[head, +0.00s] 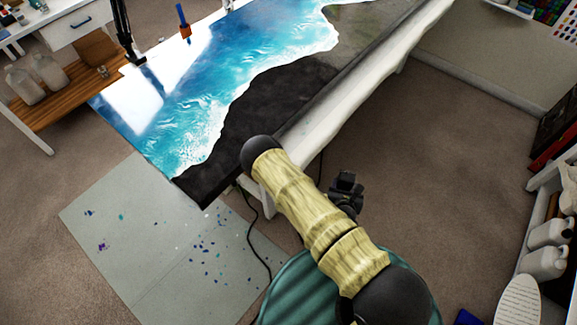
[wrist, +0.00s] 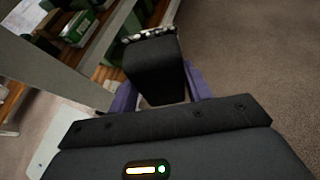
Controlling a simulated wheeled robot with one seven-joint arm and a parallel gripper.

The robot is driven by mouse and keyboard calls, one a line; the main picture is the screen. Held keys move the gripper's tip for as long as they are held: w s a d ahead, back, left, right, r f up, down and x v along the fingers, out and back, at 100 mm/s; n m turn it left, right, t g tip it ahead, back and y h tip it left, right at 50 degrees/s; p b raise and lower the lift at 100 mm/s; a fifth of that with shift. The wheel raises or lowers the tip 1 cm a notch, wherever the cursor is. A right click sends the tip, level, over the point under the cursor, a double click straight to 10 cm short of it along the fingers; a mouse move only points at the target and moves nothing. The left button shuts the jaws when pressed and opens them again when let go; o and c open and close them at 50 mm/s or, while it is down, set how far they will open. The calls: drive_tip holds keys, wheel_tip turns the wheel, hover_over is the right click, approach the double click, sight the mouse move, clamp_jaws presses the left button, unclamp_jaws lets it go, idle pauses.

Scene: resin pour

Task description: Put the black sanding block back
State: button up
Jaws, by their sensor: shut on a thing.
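The black sanding block (wrist: 152,66) is in the wrist view, with a pale speckled edge along its far end. My gripper (wrist: 160,94) has purple fingers, one on each side of the block, and is shut on it. The block is held off the floor, with brown carpet behind it. In the head view my arm reaches over the front right corner of the table, and the block and fingertips cannot be made out there.
A table with a glossy blue and white resin wave (head: 215,75) fills the upper middle. A paint-spotted grey mat (head: 150,255) lies on the floor. A shelf unit with green boxes (wrist: 78,28) is at the wrist view's upper left. Carpet (head: 455,150) is clear at right.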

drive_tip(key=s+d+f+m+g+h+b, duration=0.2)
drive_tip(key=s+d+f+m+g+b, duration=0.25)
drive_tip(key=f+b, duration=0.45)
drive_tip(key=s+d+f+m+g+h+b, duration=0.1)
drive_tip(key=s+f+m+g+h+b, duration=0.15)
drive_tip(key=f+m+g+b, duration=0.55)
drive_tip(key=s+a+f+m+y+b, duration=0.2)
drive_tip(key=a+f+m+y+b, duration=0.15)
drive_tip(key=f+b, duration=0.5)
drive_tip(key=w+a+f+m+t+y+b, duration=0.2)
drive_tip(key=w+a+m+y+b, duration=0.2)
drive_tip(key=b, duration=1.4)
drive_tip(key=a+m+y, duration=0.1)
drive_tip(key=m+y, duration=0.1)
drive_tip(key=shift+w+a+f+t+y, duration=0.2)
drive_tip(key=shift+w+a+t+y, duration=0.1)
drive_tip(key=shift+w+t, duration=0.1)
drive_tip(key=shift+b, duration=0.35)
